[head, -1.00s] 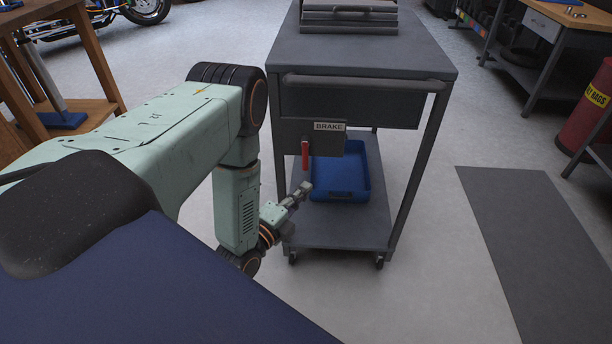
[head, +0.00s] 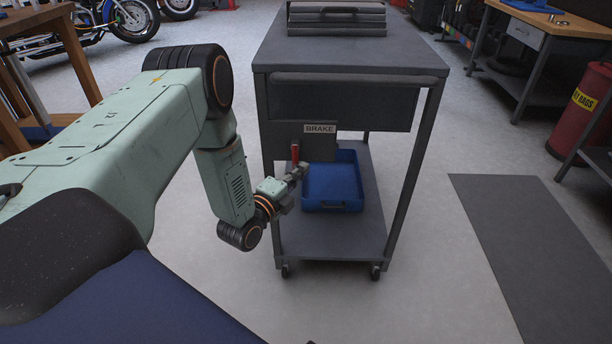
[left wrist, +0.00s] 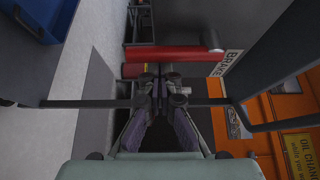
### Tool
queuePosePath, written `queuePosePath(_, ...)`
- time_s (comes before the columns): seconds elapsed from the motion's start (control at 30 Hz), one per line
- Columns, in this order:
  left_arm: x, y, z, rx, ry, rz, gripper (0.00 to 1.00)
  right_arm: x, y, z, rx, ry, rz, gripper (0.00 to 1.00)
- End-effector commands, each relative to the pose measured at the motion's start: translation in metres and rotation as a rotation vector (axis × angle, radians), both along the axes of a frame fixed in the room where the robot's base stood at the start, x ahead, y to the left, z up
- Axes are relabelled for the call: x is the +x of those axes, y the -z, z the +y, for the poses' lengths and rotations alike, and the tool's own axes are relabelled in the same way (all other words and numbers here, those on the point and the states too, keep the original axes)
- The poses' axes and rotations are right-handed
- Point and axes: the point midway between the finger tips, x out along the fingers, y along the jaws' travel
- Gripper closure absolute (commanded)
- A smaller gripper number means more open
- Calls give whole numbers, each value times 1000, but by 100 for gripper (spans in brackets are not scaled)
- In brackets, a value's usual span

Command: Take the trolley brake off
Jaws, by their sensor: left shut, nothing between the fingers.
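The grey trolley (head: 365,62) stands ahead of me. A plate marked BRAKE (head: 320,129) is on its front left, below the drawer; the plate also shows in the left wrist view (left wrist: 229,62). The red brake lever (head: 295,153) hangs down at the plate's left side. In the left wrist view the lever (left wrist: 175,53) lies across the picture just beyond my fingertips. My left gripper (head: 303,170) is shut and empty close to the lever's lower end; its fingers also show in the left wrist view (left wrist: 158,76). I cannot tell whether they touch the lever. My right gripper is out of view.
A blue tray (head: 333,183) sits on the trolley's lower shelf, just behind my left gripper. Grey trolley legs (head: 410,180) stand at the corners. A dark mat (head: 530,240) lies on the right, with a red drum (head: 583,105) beyond. The floor between mat and trolley is clear.

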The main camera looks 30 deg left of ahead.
Motion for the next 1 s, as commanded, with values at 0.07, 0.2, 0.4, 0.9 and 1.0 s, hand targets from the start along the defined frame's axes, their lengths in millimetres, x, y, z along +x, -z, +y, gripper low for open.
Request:
queuePosePath(0.07,-1,0,1,0,-1,0,100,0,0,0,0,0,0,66)
queuePosePath(0.2,-1,0,1,0,0,0,100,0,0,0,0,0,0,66)
queuePosePath(0.4,-1,0,1,2,0,2,100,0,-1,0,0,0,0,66)
queuePosePath(0.9,-3,0,4,61,0,38,100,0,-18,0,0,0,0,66)
queuePosePath(1.0,-3,0,5,72,0,45,100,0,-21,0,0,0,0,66)
